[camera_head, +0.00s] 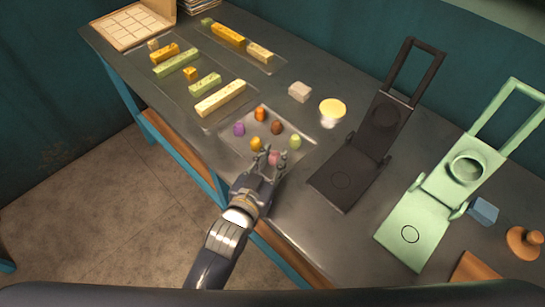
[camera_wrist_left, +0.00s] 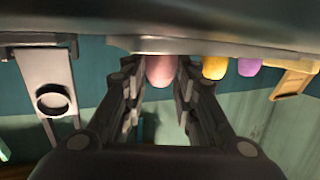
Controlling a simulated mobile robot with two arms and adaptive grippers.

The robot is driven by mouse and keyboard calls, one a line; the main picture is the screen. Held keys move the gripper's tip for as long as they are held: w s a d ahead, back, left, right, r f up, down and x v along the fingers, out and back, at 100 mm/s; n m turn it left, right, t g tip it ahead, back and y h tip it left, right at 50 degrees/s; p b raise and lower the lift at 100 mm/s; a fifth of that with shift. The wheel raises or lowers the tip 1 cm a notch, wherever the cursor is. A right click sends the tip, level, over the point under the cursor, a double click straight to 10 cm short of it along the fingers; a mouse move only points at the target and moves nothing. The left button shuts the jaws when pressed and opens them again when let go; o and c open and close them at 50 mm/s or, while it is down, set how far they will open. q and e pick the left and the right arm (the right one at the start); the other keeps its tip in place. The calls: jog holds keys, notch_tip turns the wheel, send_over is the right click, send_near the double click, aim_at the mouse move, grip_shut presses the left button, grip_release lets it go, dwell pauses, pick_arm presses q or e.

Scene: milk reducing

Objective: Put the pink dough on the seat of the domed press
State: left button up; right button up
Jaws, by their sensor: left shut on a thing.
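The pink dough (camera_head: 274,159) is a small piece at the near edge of the tray of colored doughs. My left gripper (camera_head: 271,156) is shut on it; in the left wrist view the pink dough (camera_wrist_left: 160,70) shows between the two fingers. The pale green press (camera_head: 430,215) stands open on the right of the table. The seat is bare. The gripper is to the left of the press. My right gripper is not in view.
A dark open press (camera_head: 340,185) stands between my left gripper and the green press. The tray (camera_head: 258,117) holds several other doughs. A yellow-topped cup (camera_head: 332,112), a blue block (camera_head: 484,211) and a brown knobbed piece (camera_head: 524,242) are nearby.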

pick_arm(q)
jog(key=shift+f, duration=0.15)
jog(key=shift+f, duration=0.2)
jog(key=o, duration=0.9)
jog(key=shift+c, duration=0.2)
